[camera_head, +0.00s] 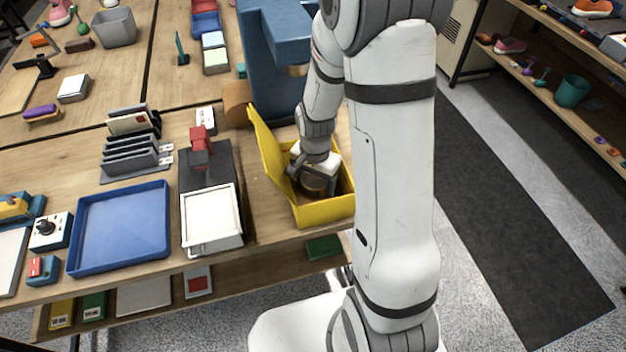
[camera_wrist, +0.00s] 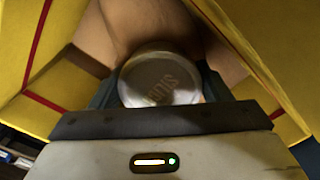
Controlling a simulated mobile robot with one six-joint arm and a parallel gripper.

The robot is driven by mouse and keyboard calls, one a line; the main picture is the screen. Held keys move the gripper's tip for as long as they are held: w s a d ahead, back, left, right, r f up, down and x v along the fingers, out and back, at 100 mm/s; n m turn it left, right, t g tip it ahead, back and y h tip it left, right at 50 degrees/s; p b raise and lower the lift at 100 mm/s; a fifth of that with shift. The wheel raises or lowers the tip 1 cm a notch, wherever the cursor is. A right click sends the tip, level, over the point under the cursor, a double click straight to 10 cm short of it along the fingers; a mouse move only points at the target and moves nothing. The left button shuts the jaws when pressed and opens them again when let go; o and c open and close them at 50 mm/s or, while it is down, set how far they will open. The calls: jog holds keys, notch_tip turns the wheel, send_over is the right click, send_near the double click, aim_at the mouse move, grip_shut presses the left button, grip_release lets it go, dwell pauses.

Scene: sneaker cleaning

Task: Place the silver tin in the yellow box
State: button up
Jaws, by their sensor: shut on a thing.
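The yellow box (camera_head: 328,211) stands open on the right part of the wooden table, its lid tilted up on the left. My gripper (camera_head: 312,186) reaches down into the box, and my arm hides part of the box. In the wrist view, the silver tin (camera_wrist: 160,80) sits between the fingers of my gripper (camera_wrist: 158,92), which is shut on it. The yellow walls (camera_wrist: 75,60) of the box surround the tin in that view. I cannot tell whether the tin touches the box floor.
A blue machine (camera_head: 260,60) stands behind the box. A brown cylinder (camera_head: 237,101) is close by the lid. A white tray on a dark stand (camera_head: 211,218) and a blue tray (camera_head: 122,228) lie to the left. The table's front edge is close to the box.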

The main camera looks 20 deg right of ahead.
aim_at(315, 178)
jog(key=shift+f, duration=0.2)
jog(key=o, duration=1)
jog(key=shift+r, duration=0.1)
notch_tip(315, 178, up, 12)
jog(key=s+r+n+t, duration=0.1)
jog(key=s+r+n, duration=0.2)
jog(key=s, duration=0.1)
jog(key=s+r+n+t, duration=0.1)
jog(key=s+r+n, duration=0.2)
jog(key=s, duration=0.2)
jog(key=s+r+n+t, duration=0.1)
jog(key=s+r+n, duration=0.2)
jog(key=s, duration=0.2)
jog(key=shift+a+r, duration=0.3)
jog(key=shift+r, duration=0.05)
